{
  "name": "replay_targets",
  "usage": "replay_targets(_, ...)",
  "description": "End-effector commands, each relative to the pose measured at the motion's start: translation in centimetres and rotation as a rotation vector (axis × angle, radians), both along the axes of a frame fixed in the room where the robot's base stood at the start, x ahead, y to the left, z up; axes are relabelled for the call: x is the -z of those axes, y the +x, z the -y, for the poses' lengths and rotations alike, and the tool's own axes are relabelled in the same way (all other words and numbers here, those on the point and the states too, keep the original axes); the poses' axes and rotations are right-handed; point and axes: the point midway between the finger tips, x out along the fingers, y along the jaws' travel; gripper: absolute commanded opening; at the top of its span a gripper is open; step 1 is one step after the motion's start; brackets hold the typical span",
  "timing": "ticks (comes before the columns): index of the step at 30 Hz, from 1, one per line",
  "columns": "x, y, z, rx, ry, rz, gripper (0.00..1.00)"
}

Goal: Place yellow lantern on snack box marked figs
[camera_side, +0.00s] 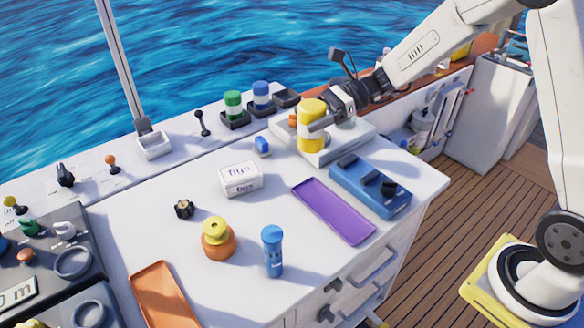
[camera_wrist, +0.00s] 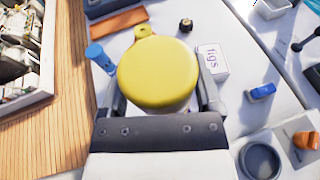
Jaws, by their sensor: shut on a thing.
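The yellow lantern (camera_side: 311,128) is a yellow cylinder with a pale band, held upright in my gripper (camera_side: 325,124) near the white raised tray at the back right. In the wrist view the lantern's round yellow top (camera_wrist: 158,75) fills the space between the fingers of my gripper (camera_wrist: 160,90). Whether its base touches the tray is hard to tell. The white snack box marked figs (camera_side: 241,179) sits on the counter to the left of and nearer than the lantern, with nothing on top. It also shows in the wrist view (camera_wrist: 212,60), right of the lantern.
A purple tray (camera_side: 333,210) and a blue panel (camera_side: 370,188) lie on the right. A small blue object (camera_side: 262,146) is behind the box. An orange pot with yellow top (camera_side: 218,238), a blue flashlight (camera_side: 273,251) and a dark knob (camera_side: 184,208) stand in front and left.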

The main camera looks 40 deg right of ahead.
Motion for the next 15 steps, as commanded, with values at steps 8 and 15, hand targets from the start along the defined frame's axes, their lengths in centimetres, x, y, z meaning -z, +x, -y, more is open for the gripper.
replay_targets(8,-1.3,1.2,-5.6,-0.017,0.0,0.003,0.1)
replay_targets(15,-1.5,1.4,-6.9,-0.017,0.0,0.002,0.1)
